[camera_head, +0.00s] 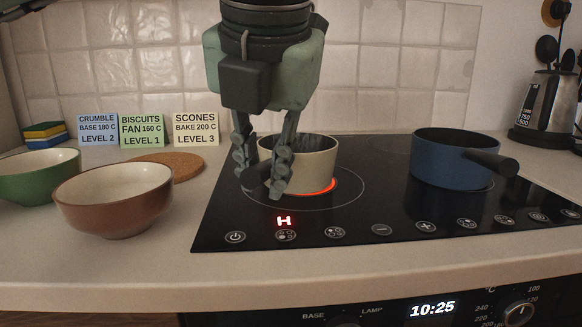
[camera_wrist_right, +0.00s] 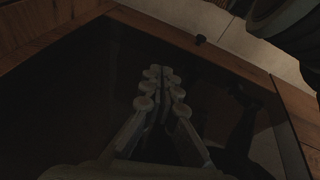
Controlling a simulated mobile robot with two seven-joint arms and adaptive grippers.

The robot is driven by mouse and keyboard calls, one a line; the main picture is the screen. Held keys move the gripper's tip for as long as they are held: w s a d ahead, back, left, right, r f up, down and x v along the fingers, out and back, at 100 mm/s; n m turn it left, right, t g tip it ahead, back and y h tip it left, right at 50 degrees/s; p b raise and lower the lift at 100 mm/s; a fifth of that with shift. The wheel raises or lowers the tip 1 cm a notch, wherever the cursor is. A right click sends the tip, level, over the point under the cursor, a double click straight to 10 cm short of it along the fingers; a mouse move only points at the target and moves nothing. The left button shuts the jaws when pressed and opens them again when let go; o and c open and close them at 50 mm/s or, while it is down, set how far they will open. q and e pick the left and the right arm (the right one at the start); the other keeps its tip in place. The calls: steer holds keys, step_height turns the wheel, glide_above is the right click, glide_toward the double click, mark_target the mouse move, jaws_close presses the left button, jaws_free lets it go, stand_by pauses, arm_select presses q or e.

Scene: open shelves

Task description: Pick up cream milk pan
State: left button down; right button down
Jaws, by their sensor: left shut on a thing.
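The cream milk pan (camera_head: 317,168) stands on the left ring of the black hob, and a red glow shows along its lower right edge. Its dark interior shows at the top; its front left is partly hidden by my left gripper. My left gripper (camera_head: 264,180) points down and is shut on the pan's dark handle, which shows between the fingers. In the right wrist view my right gripper (camera_wrist_right: 161,82) has its fingers together with nothing seen between them, over a dark panel.
A blue pan (camera_head: 440,158) stands on the right of the hob (camera_head: 370,218), handle toward the front right. A brown bowl (camera_head: 115,205), green bowl (camera_head: 38,182) and cork mat (camera_head: 178,165) are at left. A kettle (camera_head: 545,105) stands at far right. A red H shows on the hob.

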arm_select(q)
steer(key=shift+r, duration=0.2)
